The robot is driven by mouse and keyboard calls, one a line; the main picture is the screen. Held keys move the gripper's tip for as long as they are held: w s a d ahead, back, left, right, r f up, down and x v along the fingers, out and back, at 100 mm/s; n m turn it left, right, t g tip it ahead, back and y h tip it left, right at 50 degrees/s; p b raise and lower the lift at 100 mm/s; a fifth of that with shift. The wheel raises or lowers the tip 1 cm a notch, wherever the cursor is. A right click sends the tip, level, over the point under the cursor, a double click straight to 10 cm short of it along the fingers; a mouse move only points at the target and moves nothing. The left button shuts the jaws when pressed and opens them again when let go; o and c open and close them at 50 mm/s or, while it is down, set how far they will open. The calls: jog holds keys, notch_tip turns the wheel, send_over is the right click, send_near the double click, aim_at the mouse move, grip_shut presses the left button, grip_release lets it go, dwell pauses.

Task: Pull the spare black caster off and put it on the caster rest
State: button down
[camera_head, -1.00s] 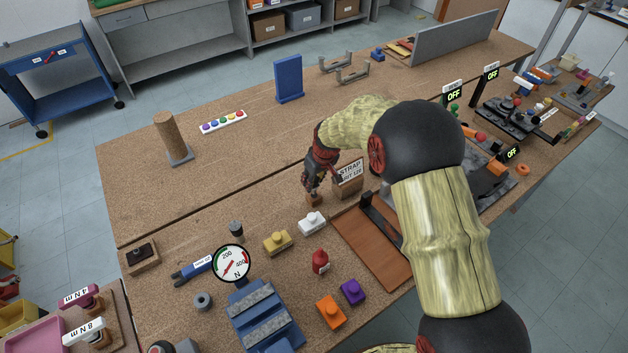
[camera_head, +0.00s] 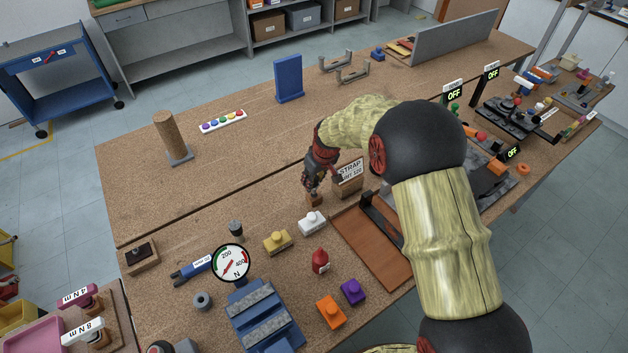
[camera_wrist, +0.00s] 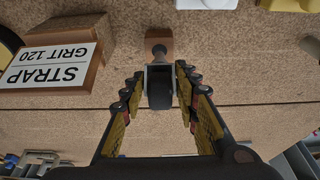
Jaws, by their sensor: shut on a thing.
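My gripper (camera_wrist: 161,90) points down at the table and is shut on the black caster (camera_wrist: 160,97). The caster's grey fork and dark wheel sit between the fingertips in the wrist view. Its dark stem (camera_wrist: 159,51) reaches toward a small wooden block (camera_wrist: 158,42). I cannot tell whether the stem is still in the block. In the head view my gripper (camera_head: 312,186) is just over that small block (camera_head: 313,201), and the caster is hard to make out there. I cannot tell for certain which thing is the caster rest.
A STRAP GRIT 120 block (camera_head: 348,182) stands close beside my gripper. A white block (camera_head: 312,223), a yellow block (camera_head: 277,241) and a brown board (camera_head: 370,245) lie nearer. A wooden base with a dark top (camera_head: 139,255) is at the left.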

aim_at(315, 185)
jog(key=shift+f, duration=0.3)
jog(key=shift+f+b, duration=0.3)
jog(key=shift+b, duration=0.15)
jog(key=shift+f+b, duration=0.9)
jog(key=shift+f, duration=0.45)
jog(key=c, duration=1.3)
grip_release()
jog(key=shift+o, duration=0.2)
jog(key=v, duration=1.2)
